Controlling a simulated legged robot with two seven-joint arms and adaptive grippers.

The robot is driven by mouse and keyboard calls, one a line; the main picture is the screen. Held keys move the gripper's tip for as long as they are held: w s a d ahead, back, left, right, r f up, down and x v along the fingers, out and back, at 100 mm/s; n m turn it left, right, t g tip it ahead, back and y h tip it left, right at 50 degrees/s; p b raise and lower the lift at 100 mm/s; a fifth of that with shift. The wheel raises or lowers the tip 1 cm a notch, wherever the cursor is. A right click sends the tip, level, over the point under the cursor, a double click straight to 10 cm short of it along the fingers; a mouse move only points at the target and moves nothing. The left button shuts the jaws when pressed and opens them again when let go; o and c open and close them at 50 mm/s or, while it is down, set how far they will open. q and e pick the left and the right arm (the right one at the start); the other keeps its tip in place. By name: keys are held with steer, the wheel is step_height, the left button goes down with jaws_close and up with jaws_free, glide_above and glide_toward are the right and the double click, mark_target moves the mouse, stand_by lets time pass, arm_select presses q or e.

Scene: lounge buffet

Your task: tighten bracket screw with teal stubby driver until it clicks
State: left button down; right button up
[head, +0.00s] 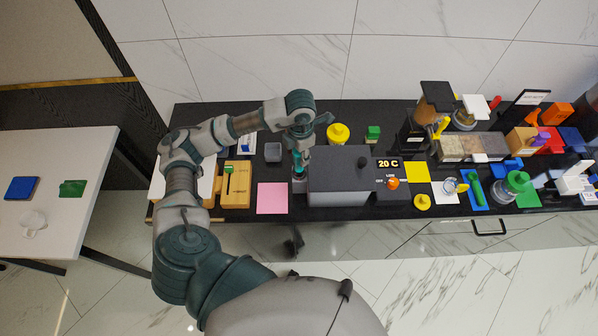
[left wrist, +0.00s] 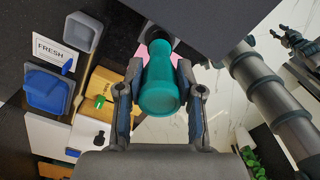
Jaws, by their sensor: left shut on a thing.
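My left gripper (head: 299,160) is shut on the teal stubby driver (left wrist: 162,85), holding it by the handle between both fingers. In the head view the driver (head: 299,158) stands roughly upright just left of the grey box, above the counter's front part. A dark round part (left wrist: 158,36) shows beyond the driver in the left wrist view. The driver's tip and the bracket screw are hidden, so I cannot tell whether they touch. A small dark jointed shape (head: 293,241) below the counter's front edge may be my right gripper; its fingers are unclear.
The counter's right side is crowded.

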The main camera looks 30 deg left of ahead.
arm_select(q)
steer(key=shift+f+b, duration=0.35)
steer(key=shift+f, duration=0.05)
steer(key=c, duration=0.7)
jaws_free()
steer(key=shift+o, duration=0.2)
step_height(320, 180, up, 12)
